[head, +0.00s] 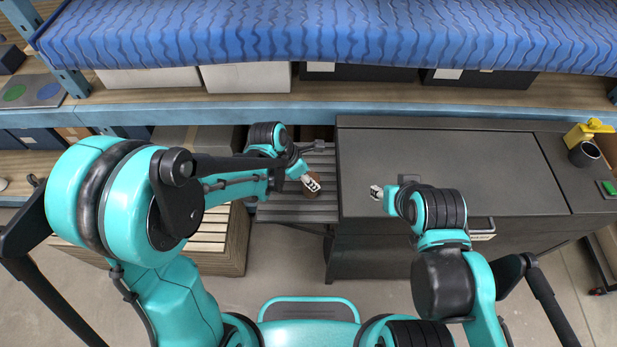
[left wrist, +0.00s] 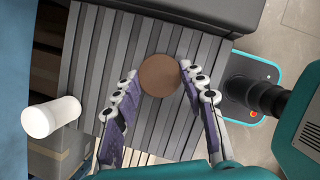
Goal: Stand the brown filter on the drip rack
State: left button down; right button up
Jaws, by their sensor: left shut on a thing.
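The brown filter (head: 315,178) is between the fingertips of my left gripper (head: 310,184). In the left wrist view the brown filter (left wrist: 160,76) shows as a round brown disc, with a finger of my left gripper (left wrist: 160,80) on either side, shut on it. The drip rack (head: 290,211) is a grey slatted surface left of the dark cabinet. It also shows beneath the filter in the left wrist view (left wrist: 95,65). Whether the filter touches the slats I cannot tell. My right gripper (head: 377,192) is over the cabinet top, apart from the filter; its jaw state is unclear.
The dark cabinet (head: 470,165) borders the rack on the right, its top largely clear. A white cylinder (left wrist: 50,117) is at the rack's edge in the left wrist view. A yellow item (head: 588,133) is at far right. A blue-covered shelf (head: 330,35) crosses the back.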

pick_arm(q)
jog(key=shift+s, duration=0.1)
jog(key=c, duration=0.9)
grip_release()
